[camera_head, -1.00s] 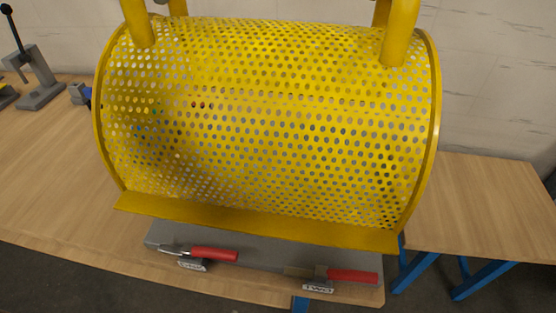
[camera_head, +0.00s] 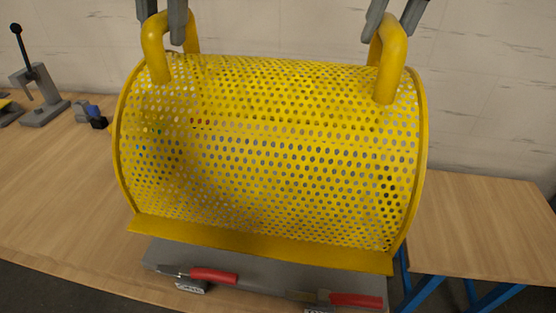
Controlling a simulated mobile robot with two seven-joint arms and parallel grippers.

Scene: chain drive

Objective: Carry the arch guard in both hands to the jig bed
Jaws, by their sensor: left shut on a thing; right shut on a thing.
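The arch guard (camera_head: 270,160) is a yellow perforated half-cylinder with solid rims, a front flange and two tube handles on top. It hangs upright in the middle of the view. My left gripper (camera_head: 163,32) is shut on its left handle (camera_head: 155,55). My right gripper (camera_head: 385,35) is shut on its right handle (camera_head: 393,68). The jig bed (camera_head: 262,272) is a grey plate on the table, partly hidden below and behind the guard's front flange. Two red-handled clamps (camera_head: 214,275) (camera_head: 355,299) lie along its front edge. Whether the guard touches the bed cannot be told.
The wooden table (camera_head: 60,200) is clear on the left. A grey lever press (camera_head: 40,95) and a small grey and blue part (camera_head: 90,113) stand at the back left. Another wooden table (camera_head: 480,220) with blue legs is at right. A pale wall (camera_head: 490,100) is behind.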

